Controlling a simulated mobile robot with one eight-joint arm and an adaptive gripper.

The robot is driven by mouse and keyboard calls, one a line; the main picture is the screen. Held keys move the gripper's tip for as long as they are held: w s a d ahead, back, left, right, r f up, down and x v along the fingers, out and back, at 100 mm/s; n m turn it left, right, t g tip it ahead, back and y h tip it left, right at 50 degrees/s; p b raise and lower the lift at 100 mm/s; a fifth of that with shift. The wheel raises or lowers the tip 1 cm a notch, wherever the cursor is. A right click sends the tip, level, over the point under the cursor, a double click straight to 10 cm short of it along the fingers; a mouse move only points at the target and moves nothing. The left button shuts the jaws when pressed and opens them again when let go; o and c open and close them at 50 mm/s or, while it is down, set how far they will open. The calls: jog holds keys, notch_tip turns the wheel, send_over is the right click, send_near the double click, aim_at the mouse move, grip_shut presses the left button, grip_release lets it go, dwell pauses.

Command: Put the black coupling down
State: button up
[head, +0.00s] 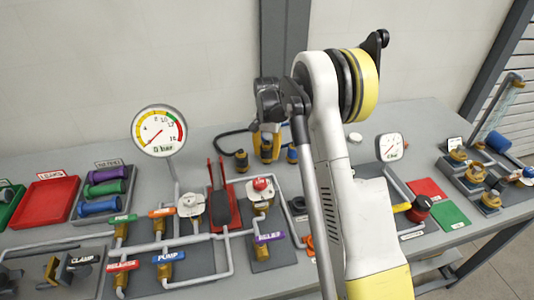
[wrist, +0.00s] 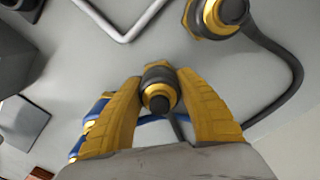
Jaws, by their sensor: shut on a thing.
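The black coupling (wrist: 158,88), dark with a brass-yellow ring, sits between the two yellow fingers of my gripper (wrist: 160,95) in the wrist view. The fingers are shut on it from both sides. In the head view my gripper (head: 267,141) is behind the pipework, at the back of the bench, and the coupling (head: 266,151) shows small and dark between the fingers. I cannot tell whether its lower end touches anything.
A brass-and-black fitting (head: 241,158) on a black hose stands just left of my gripper; it also shows in the wrist view (wrist: 212,15). A blue coupling (head: 292,155) is close on the right. Pipes and a red-handled part (head: 222,205) lie in front.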

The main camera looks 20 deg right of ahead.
jog(key=shift+f, duration=0.25)
jog(key=o, duration=1.3)
jog(key=shift+c, duration=0.2)
jog(key=shift+r, duration=0.1)
